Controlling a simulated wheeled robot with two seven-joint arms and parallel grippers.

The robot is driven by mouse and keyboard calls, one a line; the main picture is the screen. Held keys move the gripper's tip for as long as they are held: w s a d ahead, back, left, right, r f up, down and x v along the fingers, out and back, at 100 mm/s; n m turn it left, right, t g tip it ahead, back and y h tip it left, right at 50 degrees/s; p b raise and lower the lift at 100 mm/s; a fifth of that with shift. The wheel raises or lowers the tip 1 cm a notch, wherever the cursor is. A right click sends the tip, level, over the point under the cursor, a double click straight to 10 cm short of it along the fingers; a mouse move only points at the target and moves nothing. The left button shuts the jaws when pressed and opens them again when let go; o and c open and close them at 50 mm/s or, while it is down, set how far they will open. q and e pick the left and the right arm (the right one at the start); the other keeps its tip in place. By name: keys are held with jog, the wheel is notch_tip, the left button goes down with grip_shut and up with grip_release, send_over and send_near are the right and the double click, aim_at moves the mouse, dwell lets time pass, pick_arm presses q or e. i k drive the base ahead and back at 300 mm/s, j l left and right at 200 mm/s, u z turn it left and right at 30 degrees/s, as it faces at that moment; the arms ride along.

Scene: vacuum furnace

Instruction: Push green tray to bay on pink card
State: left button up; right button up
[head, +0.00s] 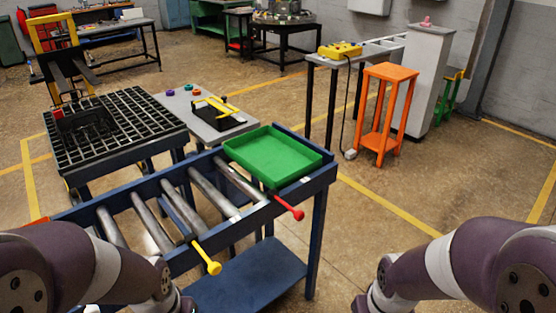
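The green tray (272,155) is empty and sits at the far right end of a blue roller table (318,180). Bare steel rollers (153,228) lie to its left. A lever with a red knob (298,214) and one with a yellow knob (213,267) stick out from the table's near side. I cannot make out a pink card; a red-orange patch shows at the table's left end (40,221). My two arms come in at the bottom left and bottom right, apart from the tray. Both grippers are below the picture edge.
A black grid-topped table (125,108) and a grey table (205,126) with a yellow-handled fixture stand behind the roller table. An orange stool (390,75) and a bench with a yellow control box (340,50) stand at the back right. The floor at right is clear.

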aim_at(278, 161)
jog(key=u, duration=0.3)
jog(key=i+l+u, duration=0.4)
jog(key=l, duration=0.2)
jog(key=i+l+u, duration=0.25)
jog(key=l+u, duration=0.2)
jog(key=l, duration=0.3)
jog(key=i+l+u, duration=0.2)
jog(key=l, duration=0.2)
jog(key=k, duration=0.05)
